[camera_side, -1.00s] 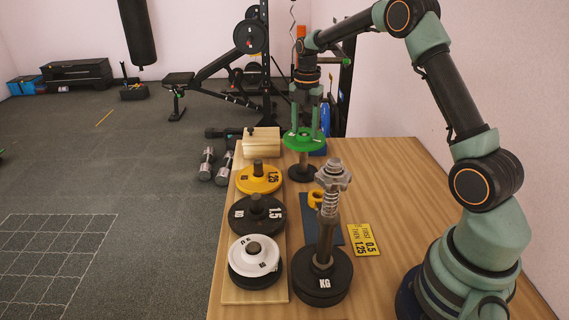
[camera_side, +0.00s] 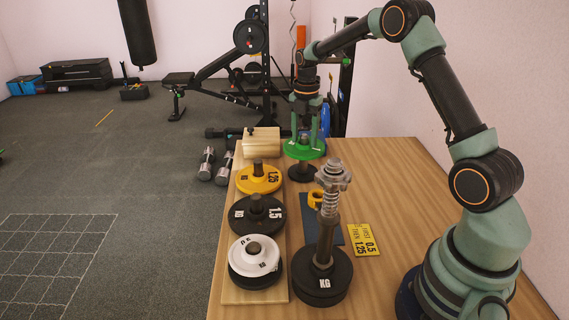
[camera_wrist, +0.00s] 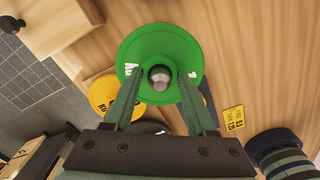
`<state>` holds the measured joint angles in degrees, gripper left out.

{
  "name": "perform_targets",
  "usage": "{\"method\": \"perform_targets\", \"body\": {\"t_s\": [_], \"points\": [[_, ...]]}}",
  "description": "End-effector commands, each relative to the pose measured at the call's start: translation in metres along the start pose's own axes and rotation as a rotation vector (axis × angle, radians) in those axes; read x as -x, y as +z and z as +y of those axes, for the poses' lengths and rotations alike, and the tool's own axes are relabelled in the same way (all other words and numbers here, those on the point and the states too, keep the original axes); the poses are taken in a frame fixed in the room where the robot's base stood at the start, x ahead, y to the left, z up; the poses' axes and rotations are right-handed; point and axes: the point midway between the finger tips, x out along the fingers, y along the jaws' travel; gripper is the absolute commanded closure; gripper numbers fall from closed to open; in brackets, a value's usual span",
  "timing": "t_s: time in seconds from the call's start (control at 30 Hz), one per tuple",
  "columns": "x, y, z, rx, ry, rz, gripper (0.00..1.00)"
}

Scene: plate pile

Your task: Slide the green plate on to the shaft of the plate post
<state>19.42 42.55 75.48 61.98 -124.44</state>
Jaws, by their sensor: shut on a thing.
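The green plate (camera_side: 305,149) is held level by my gripper (camera_side: 305,136) at the back of the table. My gripper is shut on it; in the wrist view both fingers reach down to the middle of the green plate (camera_wrist: 147,45). The plate post (camera_side: 302,174) has a round dark base and stands directly under the plate. In the wrist view the grey round top of its shaft (camera_wrist: 160,76) shows in the plate's hole. The plate appears to be around the upper shaft, with a gap above the base. The plate hides part of the shaft.
A wooden rack (camera_side: 228,291) at left bears a yellow plate (camera_side: 243,184), a black plate (camera_side: 237,217) and a white plate (camera_side: 237,256). A tall threaded bar (camera_side: 326,230) with black plates stands in front. A wooden block (camera_side: 262,146) sits left of the post. A yellow card (camera_side: 363,240) lies at right.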

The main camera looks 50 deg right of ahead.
Motion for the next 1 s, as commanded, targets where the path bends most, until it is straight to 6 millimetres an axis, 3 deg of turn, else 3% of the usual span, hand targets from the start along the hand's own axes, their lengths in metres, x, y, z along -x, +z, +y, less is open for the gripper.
{"method": "perform_targets", "body": {"t_s": [0.57, 1.0], "points": [[0.001, 0.001, 0.001, 0.000, 0.004, -0.003, 1.00], [-0.012, 0.001, 0.001, 0.000, 0.004, -0.003, 1.00]]}}
